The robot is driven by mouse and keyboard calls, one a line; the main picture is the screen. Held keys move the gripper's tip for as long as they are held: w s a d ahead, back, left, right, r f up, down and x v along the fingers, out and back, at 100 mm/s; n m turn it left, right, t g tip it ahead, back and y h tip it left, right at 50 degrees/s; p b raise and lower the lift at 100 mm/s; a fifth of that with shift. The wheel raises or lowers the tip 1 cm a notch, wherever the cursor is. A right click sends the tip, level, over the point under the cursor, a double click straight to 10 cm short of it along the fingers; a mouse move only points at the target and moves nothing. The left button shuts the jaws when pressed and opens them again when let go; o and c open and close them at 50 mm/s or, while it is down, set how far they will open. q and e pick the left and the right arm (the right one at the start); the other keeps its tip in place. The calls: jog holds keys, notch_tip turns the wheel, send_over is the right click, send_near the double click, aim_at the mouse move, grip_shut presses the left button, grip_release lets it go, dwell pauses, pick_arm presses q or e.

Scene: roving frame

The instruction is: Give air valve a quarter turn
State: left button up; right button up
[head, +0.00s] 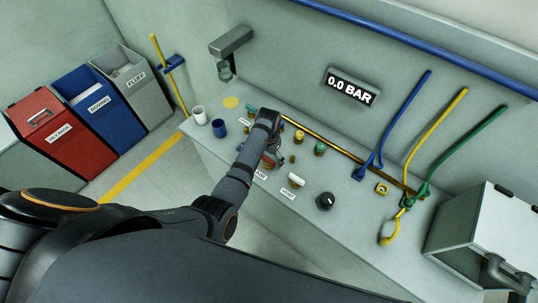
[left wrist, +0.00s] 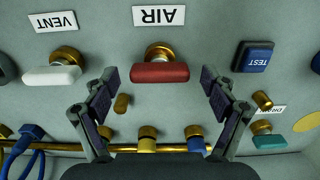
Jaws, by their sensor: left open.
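The air valve (left wrist: 160,72) has a red bar handle on a brass stem, below a label reading AIR (left wrist: 158,16), which appears upside down in the left wrist view. The red handle lies crosswise in that view. My left gripper (left wrist: 159,80) is open, with one finger to each side of the handle and clear space between; it holds nothing. In the head view my left gripper (head: 269,148) is over the panel and hides most of the red handle (head: 268,162). My right gripper is not in view.
A white vent handle (left wrist: 52,75), a blue TEST button (left wrist: 254,57) and a teal handle (left wrist: 270,141) flank the valve. Small brass fittings (left wrist: 122,103) stand close to the fingers. A display (head: 351,88) reads 0.0 BAR. Cups (head: 199,115) and a black knob (head: 325,201) share the bench.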

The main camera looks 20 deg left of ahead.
pick_arm(q)
jog(key=shift+s, duration=0.1)
jog(key=shift+c, duration=1.3)
jog(key=c, duration=0.9)
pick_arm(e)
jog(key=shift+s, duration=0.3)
